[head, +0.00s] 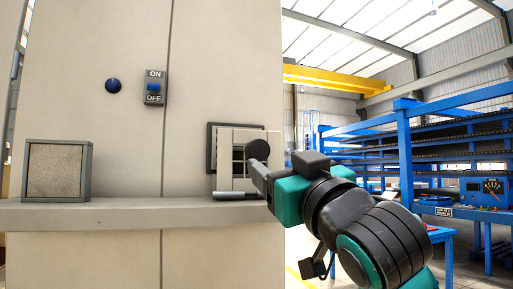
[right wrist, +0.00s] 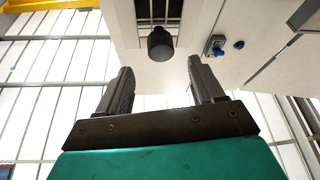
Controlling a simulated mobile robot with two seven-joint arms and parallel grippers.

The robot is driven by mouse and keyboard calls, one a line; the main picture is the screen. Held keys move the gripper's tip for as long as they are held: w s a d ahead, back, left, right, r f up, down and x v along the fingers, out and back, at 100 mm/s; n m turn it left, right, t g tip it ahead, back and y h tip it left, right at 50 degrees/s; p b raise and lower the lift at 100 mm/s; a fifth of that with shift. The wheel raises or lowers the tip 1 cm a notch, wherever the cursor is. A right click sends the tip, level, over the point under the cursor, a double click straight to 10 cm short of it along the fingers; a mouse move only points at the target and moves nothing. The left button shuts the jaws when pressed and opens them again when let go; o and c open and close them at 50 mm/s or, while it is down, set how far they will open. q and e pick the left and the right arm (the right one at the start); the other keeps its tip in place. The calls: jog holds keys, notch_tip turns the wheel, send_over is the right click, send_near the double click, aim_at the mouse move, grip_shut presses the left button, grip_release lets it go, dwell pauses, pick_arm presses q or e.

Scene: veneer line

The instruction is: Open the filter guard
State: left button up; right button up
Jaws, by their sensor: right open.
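The filter guard (head: 226,172) is a pale panel with dark slots, set in a dark square frame on the beige cabinet wall. A round black knob (head: 258,149) stands out from its right part. My right gripper (head: 256,170) is at the guard's right side, close to the knob, and partly covers the guard. In the right wrist view, my right gripper (right wrist: 160,66) is open and empty, with its two fingers apart. The black knob (right wrist: 161,43) lies beyond the fingertips, between them in the picture; I see no contact. My left gripper is not in view.
A grey-framed filter block (head: 56,171) stands on the ledge (head: 120,214) at left. A short grey bar (head: 235,196) lies below the guard. An ON/OFF switch (head: 154,88) and a blue button (head: 113,86) are higher up. Blue racks (head: 405,150) stand at right.

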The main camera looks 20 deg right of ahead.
aim_at(261, 153)
jog(key=p+x, duration=0.1)
jog(key=x, duration=0.8)
jog(key=shift+p, duration=0.3)
jog(key=shift+c, duration=0.2)
jog(key=c, duration=0.4)
jog(key=shift+f, duration=0.1)
grip_shut()
